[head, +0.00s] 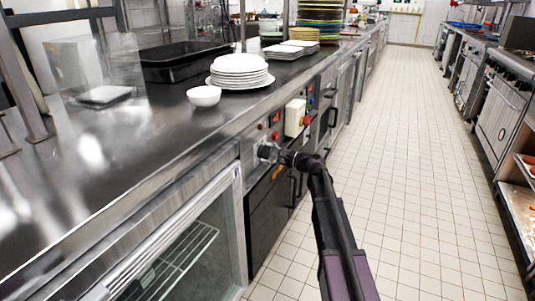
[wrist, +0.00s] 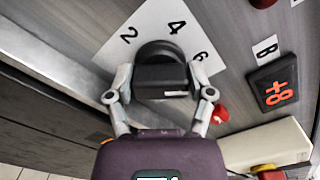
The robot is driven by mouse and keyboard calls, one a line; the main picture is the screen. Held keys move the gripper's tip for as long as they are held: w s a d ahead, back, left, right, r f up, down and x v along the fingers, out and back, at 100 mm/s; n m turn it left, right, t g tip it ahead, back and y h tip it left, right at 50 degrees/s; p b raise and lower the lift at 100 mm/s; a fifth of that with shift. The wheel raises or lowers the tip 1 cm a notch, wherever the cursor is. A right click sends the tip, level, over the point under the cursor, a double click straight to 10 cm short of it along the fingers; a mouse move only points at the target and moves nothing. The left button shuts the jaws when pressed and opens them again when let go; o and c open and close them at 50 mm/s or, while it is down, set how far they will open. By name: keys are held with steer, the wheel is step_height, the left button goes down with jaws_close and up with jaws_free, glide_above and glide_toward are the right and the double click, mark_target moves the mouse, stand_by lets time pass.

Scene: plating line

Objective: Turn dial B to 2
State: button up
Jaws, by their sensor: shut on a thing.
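A black dial (wrist: 160,52) sits on a white plate (wrist: 112,50) marked 2, 4 and 6 in the wrist view. A tag with the letter B (wrist: 267,47) is on the panel to its right, above a small display (wrist: 274,83) with red characters. My gripper (wrist: 160,78) is shut on the dial, one finger on each side. The dial's pointer mark cannot be made out. In the head view my gripper (head: 269,153) reaches the counter's front panel, and the dial is mostly hidden there.
A red knob (wrist: 220,114) and a pale box (wrist: 265,146) are close by on the panel. In the head view a white bowl (head: 204,96) and stacked plates (head: 240,72) stand on the counter above. The tiled aisle (head: 400,150) is clear on the right.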

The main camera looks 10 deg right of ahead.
steer(key=n, duration=0.6)
steer(key=shift+a+f, duration=0.1)
steer(key=shift+a, duration=0.05)
steer(key=n, duration=0.6)
steer(key=shift+f+n+b, duration=0.15)
steer(key=shift+n+b, duration=0.15)
steer(key=shift+n, duration=0.1)
steer(key=n, duration=0.6)
steer(key=shift+w+f, duration=0.1)
steer(key=shift+w, duration=0.05)
steer(key=n, duration=0.6)
steer(key=shift+w+n, duration=0.1)
steer(key=shift+n, duration=0.3)
steer(key=o, duration=1.1)
steer(key=shift+d, duration=0.2)
steer(key=shift+d+f, duration=0.1)
